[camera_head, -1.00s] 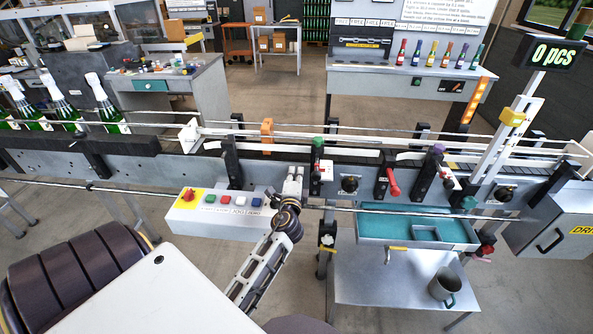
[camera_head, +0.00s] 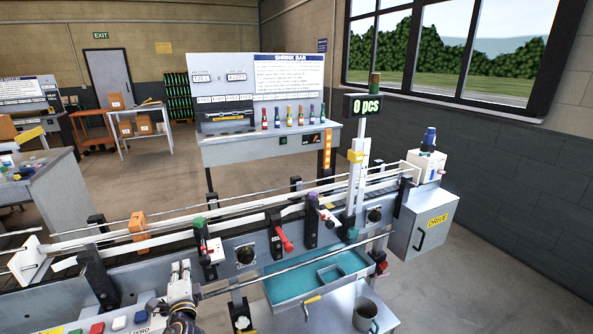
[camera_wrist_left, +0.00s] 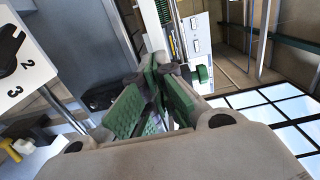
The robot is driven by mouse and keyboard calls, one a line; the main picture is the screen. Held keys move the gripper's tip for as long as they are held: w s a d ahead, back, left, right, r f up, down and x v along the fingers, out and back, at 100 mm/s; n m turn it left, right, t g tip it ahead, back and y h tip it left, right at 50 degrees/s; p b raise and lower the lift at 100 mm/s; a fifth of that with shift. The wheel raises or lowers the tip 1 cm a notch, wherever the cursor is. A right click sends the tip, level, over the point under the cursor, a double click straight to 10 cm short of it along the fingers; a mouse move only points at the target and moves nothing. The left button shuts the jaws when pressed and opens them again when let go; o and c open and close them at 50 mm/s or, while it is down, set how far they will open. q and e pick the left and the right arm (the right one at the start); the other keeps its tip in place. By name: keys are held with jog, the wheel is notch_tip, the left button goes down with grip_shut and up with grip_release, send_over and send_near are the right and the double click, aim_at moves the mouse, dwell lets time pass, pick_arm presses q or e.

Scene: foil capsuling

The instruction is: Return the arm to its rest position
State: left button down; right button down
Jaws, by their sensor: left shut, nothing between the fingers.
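My left gripper (camera_head: 180,271) shows at the lower left of the head view, in front of the conveyor and just right of the push-button box. Its fingers point up and are shut with nothing between them. In the left wrist view the green-padded fingers (camera_wrist_left: 163,75) come together at their tips. Most of my left arm is cut off by the bottom edge of the head view. My right gripper is not in view.
The conveyor (camera_head: 135,264) runs across close behind the gripper. The push-button box (camera_head: 97,328) is just left. A teal tray (camera_head: 290,287) and a grey mug (camera_head: 365,314) are to the right. Open floor lies beyond the DRIVE cabinet (camera_head: 425,232).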

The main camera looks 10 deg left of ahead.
pick_arm(q)
jog(key=s+d+f+n+g+h, duration=0.55)
jog(key=s+d, duration=0.35)
jog(key=s, duration=0.3)
jog(key=s+d+f+n+g+h, duration=0.4)
jog(key=s+d+f+g, duration=0.25)
jog(key=s+d, duration=0.45)
jog(key=s+a+f+g, duration=0.1)
jog(key=s+f, duration=0.1)
jog(key=f, duration=1.5)
jog(key=s+a+f, duration=0.1)
jog(key=s+f, duration=0.1)
jog(key=f, duration=1.5)
jog(key=s+a+f+g, duration=0.1)
jog(key=s+a+f, duration=0.2)
jog(key=s+f, duration=1.6)
jog(key=shift+s+a, duration=0.2)
jog(key=shift+s, duration=1)
jog(key=shift+s, duration=0.15)
